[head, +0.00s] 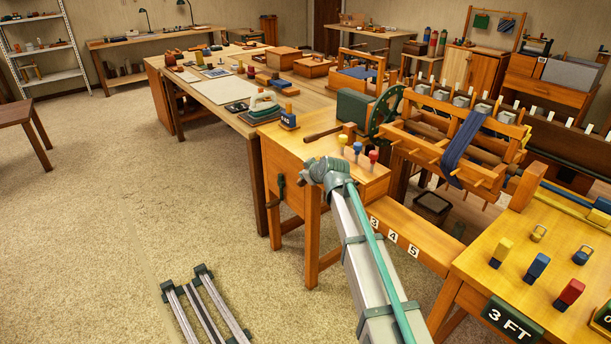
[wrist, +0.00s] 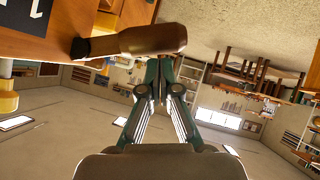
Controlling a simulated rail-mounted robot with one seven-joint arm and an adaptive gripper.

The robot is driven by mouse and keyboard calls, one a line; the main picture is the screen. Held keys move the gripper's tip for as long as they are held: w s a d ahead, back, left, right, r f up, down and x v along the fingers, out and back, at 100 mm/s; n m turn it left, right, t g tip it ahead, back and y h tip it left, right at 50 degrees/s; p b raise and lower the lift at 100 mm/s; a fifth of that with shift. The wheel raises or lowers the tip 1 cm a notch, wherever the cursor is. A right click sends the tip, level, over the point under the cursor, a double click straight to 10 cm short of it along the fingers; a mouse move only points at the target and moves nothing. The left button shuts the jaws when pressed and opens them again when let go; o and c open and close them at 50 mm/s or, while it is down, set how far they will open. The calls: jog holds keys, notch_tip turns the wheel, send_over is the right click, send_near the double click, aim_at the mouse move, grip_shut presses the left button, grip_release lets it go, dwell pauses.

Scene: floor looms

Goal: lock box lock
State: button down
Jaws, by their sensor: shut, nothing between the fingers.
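My gripper (wrist: 158,88) is shut and empty in the wrist view. Its two green fingertips are together, close to a brown wooden handle (wrist: 150,40). The handle has a dark collar and sticks out beside an orange wooden surface (wrist: 130,12). I cannot tell whether the fingertips touch it. In the head view my arm reaches up to the front bench, and the fingertips cannot be made out. A dark green box (head: 353,109) stands on that bench beside a green wheel (head: 385,111). I cannot tell which part is the lock box lock.
A wooden loom frame with blue cloth (head: 462,148) stands right of the bench. Coloured pegs (head: 357,148) stand near my arm. Coloured weights (head: 537,267) stand on the right table (head: 490,285). A dark handle (head: 281,188) hangs at the bench's left side.

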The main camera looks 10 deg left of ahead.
jog(key=a+r+v, duration=0.1)
jog(key=v, duration=1.1)
jog(key=shift+a+r, duration=0.3)
jog(key=shift+r, duration=0.05)
jog(key=shift+s, duration=0.15)
jog(key=s+d+f+m+g+h, duration=0.25)
jog(key=s+d+f, duration=0.4)
jog(key=f, duration=0.65)
jog(key=s+d+f+m+g+h+p, duration=0.1)
jog(key=s+d+f+m+g, duration=0.2)
jog(key=s+d+f, duration=0.7)
jog(key=s+d+f+m+g+h, duration=0.2)
jog(key=s+d+f+m, duration=0.15)
jog(key=f, duration=1.25)
jog(key=s+d+f+m+g, duration=0.1)
jog(key=s+d+f, duration=0.3)
jog(key=s, duration=0.8)
jog(key=s+d+f+m+g+h+p, duration=0.1)
jog(key=s+d+f+g, duration=0.3)
jog(key=s+f, duration=0.3)
jog(key=s+d+f+m+g+p, duration=0.1)
jog(key=s+d+f+g, duration=0.2)
jog(key=s, duration=1.4)
notch_tip(320, 180, down, 2)
jog(key=d, duration=0.2)
jog(key=shift+d, duration=0.35)
